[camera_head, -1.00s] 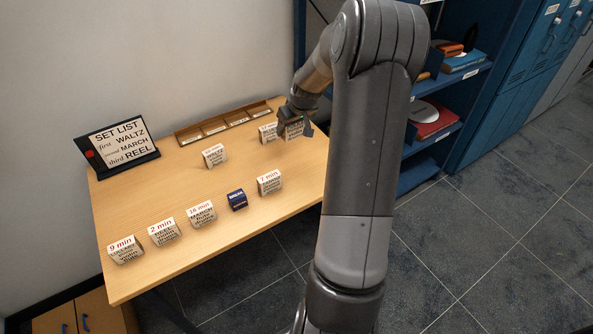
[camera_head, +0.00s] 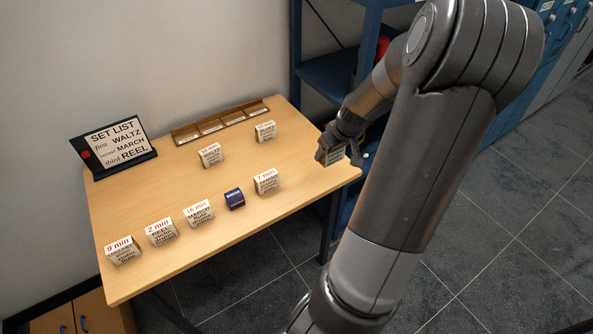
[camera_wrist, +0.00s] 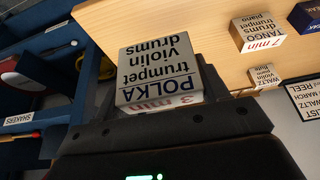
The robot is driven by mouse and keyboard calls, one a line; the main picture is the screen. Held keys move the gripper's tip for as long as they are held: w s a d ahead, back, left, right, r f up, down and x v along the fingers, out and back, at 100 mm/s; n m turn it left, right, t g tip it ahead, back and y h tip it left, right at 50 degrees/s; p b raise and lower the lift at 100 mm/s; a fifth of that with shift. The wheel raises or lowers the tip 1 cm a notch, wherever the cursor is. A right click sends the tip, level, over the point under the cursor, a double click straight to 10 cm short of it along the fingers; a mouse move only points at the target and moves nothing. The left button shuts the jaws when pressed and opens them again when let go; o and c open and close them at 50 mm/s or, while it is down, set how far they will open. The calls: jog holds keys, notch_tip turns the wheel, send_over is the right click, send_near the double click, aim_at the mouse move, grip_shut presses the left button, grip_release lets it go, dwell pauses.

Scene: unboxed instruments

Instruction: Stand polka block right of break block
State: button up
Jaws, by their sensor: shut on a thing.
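The polka block (camera_wrist: 158,80), a white block lettered POLKA with a red "3 min" face, is between my gripper's fingers in the wrist view. In the head view my gripper (camera_head: 338,152) is shut on it at the table's right edge, and the fingers partly hide it. The break block (camera_head: 235,199) is small and dark blue, on the table's front half between the march block (camera_head: 199,213) and the tango block (camera_head: 266,182). Part of it shows at the wrist view's upper right corner (camera_wrist: 309,6). My gripper is well to its right.
A 2 min block (camera_head: 161,232) and a 9 min block (camera_head: 122,250) continue the front row leftward. Two blocks stand farther back, one a waltz block (camera_head: 211,155). A labelled wooden tray (camera_head: 245,112) and a set list sign (camera_head: 120,142) line the back. The gap between break and tango is narrow.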

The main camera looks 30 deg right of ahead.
jog(key=w+a+f, duration=0.2)
jog(key=w, duration=0.1)
jog(key=w+a+f, duration=0.2)
jog(key=w, duration=0.1)
jog(key=w+a+f, duration=0.2)
jog(key=w, duration=0.1)
jog(key=shift+a+f, duration=0.15)
jog(key=shift+f, duration=2.2)
jog(key=shift+f, duration=0.15)
jog(key=o, duration=1)
